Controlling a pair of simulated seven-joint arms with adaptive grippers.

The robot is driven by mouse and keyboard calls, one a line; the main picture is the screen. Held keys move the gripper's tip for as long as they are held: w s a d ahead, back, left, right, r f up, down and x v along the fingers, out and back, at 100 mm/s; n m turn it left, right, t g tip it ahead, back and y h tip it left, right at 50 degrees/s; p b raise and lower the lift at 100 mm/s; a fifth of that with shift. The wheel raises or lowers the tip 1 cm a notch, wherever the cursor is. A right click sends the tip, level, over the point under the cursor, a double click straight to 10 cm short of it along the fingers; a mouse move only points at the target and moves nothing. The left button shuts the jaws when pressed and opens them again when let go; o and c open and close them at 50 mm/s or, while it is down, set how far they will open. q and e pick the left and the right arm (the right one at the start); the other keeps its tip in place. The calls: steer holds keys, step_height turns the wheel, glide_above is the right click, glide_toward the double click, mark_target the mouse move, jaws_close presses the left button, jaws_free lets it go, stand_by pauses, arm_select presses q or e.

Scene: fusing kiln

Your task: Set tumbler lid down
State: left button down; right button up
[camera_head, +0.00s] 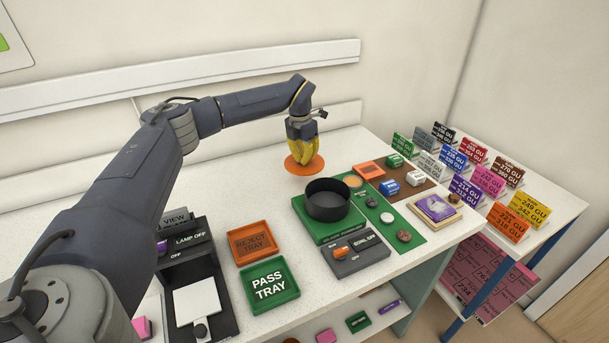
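A flat orange disc (304,168), which looks like the tumbler lid, is at the back of the white bench, behind the black bowl. I cannot tell whether it rests on the bench or hangs just above it. My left gripper (303,151) points down with its yellow fingers over the disc's middle. The fingertips seem to meet the disc, but any knob between them is hidden, so the grip is unclear. The black round tumbler bowl (327,207) stands open on a green base (309,229). My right gripper is out of view.
A grey control box (369,253) sits in front of the bowl. An orange reject tray (253,241), green pass tray (268,283) and dark lamp viewer (212,259) stand left. Right are a green strip (413,241) with small pieces and several coloured cards (489,181).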

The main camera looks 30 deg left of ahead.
mark_target(305, 181)
arm_select(q)
steer(key=shift+f, duration=3.4)
steer(key=shift+f, duration=0.1)
steer(key=c, duration=1.6)
jaws_free()
steer(key=r, duration=0.4)
steer(key=s+r, duration=0.1)
steer(key=r, duration=0.7)
steer(key=shift+s+a+r, duration=0.1)
steer(key=shift+s, duration=0.1)
